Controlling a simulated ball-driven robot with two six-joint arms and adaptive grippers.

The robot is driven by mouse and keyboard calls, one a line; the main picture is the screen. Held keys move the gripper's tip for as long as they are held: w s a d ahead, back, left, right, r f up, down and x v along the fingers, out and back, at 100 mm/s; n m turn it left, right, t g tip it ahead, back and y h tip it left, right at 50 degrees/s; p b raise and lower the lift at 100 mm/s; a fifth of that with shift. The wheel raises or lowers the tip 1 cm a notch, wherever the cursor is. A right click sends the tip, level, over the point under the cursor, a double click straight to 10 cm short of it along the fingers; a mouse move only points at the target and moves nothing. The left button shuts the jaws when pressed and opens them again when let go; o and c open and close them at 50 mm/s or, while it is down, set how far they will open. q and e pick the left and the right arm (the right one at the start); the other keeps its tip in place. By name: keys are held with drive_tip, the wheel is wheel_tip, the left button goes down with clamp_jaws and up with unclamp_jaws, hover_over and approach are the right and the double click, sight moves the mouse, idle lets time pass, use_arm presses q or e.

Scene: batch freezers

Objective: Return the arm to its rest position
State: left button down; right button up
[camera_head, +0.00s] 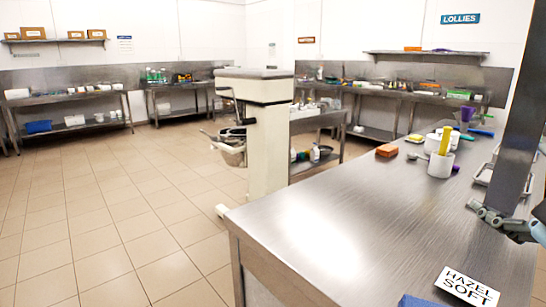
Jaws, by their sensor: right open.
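My right gripper (481,211) comes in from the right edge, over the right part of the steel table (300,215). It is open and I see nothing between its fingers. Part of the right arm is cut off by the picture edge. My left gripper is not in view.
A white card reading "HAZEL SOFT" (467,287) lies near the table's front edge. A white pot (440,165) with a yellow-handled tool, an orange block (387,150) and other utensils stand farther back. The table's left-middle is bare. A cream machine (267,140) stands beyond.

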drive_tip(key=s+f+m+g, duration=0.6)
drive_tip(key=s+f+g, duration=0.35)
drive_tip(key=f, duration=0.45)
drive_tip(key=s+a+f+m+g+y, duration=0.25)
drive_tip(key=s+a+f+g, duration=0.3)
drive_tip(key=s, duration=0.55)
wheel_tip(320, 180, down, 32)
drive_tip(key=s+d+b, duration=0.2)
drive_tip(key=b, duration=0.3)
drive_tip(key=s+d+f+g+b, duration=0.1)
drive_tip(key=s+f+b, duration=0.2)
drive_tip(key=s+f, duration=1.5)
drive_tip(key=shift+f+g+y, duration=0.35)
drive_tip(key=shift+f+g, duration=0.05)
drive_tip(key=shift+f, duration=0.15)
